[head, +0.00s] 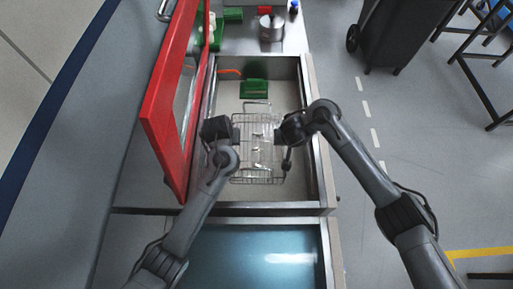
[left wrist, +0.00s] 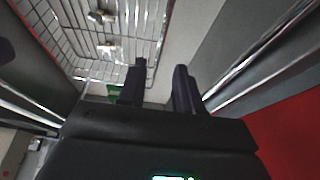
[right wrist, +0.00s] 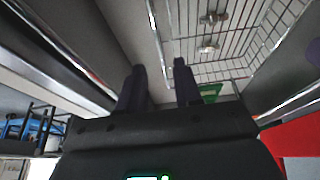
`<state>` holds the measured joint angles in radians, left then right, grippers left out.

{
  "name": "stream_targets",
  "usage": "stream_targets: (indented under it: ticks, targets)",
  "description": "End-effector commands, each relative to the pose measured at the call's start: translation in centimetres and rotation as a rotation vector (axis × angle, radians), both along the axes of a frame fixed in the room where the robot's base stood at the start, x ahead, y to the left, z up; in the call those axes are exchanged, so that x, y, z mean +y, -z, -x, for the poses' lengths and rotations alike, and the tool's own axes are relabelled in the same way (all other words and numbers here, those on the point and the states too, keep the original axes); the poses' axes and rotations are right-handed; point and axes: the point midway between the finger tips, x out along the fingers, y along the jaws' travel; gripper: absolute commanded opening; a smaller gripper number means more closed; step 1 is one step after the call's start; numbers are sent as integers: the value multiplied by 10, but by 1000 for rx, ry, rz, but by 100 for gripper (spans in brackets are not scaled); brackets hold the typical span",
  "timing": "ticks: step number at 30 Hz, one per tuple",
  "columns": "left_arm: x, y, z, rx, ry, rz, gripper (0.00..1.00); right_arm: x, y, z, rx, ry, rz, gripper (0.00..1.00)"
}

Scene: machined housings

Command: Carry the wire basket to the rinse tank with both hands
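The wire basket (head: 258,172) sits in the pale-floored metal bay in the head view, with a few small metal parts (head: 256,149) inside. It also shows in the left wrist view (left wrist: 118,40) and the right wrist view (right wrist: 228,35). My left gripper (head: 235,135) is at its left side and my right gripper (head: 280,137) at its right side. A tank with blue liquid (head: 250,255), apparently the rinse tank, lies nearer than the bay.
A metal divider (head: 285,208) separates bay and tank. A red-framed panel (head: 160,105) stands raised along the left side. A green block (head: 253,90) lies in the bay beyond the basket. A metal pot (head: 271,28) stands on the far counter. A dark bin (head: 397,35) is at right.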

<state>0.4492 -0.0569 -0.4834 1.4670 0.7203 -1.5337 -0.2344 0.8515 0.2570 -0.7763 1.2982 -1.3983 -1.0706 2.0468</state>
Motion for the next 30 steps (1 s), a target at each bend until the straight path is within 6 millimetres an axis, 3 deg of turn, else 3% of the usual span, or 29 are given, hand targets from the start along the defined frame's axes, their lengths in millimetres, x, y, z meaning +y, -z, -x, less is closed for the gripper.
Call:
stream_targets:
  ticks: [8,21,30]
  targets:
    - [0,13,-5,2,-1,2,34,0,13,-4,3,-1,0,34]
    - [0,74,-29,4,-1,2,34,0,73,-29,2,-1,1,34]
    - [0,97,-39,2,-2,0,34,1,96,-40,1,-1,0,34]
